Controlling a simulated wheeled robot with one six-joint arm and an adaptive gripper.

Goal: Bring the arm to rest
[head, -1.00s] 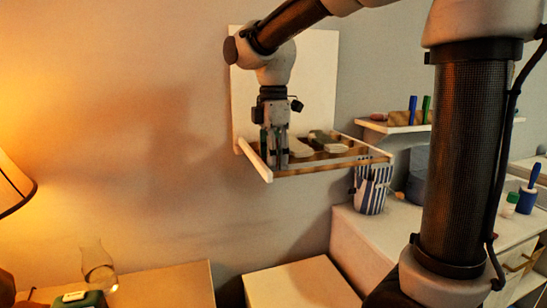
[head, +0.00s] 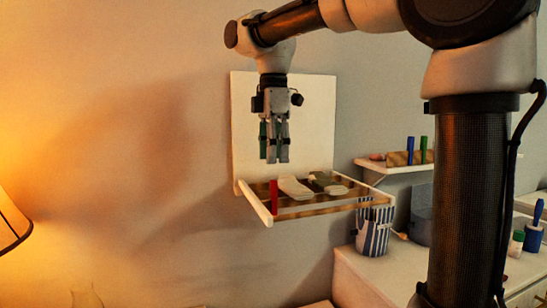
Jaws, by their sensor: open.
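My gripper (head: 274,158) points straight down in the head view, in front of the white back panel of a wall shelf. Its fingers are open and nothing shows between them. It hangs above the shelf tray (head: 262,212), apart from it. In the tray stand a red upright item (head: 273,196), a pale flat item (head: 294,188) and a dark green item (head: 324,181). My arm reaches in from the upper right.
A blue-and-white striped cup (head: 373,232) stands on a white cabinet at the right. A second shelf (head: 408,167) holds blue and green upright items. A lamp shade (head: 10,217) is at the left edge. The wall left of my gripper is clear.

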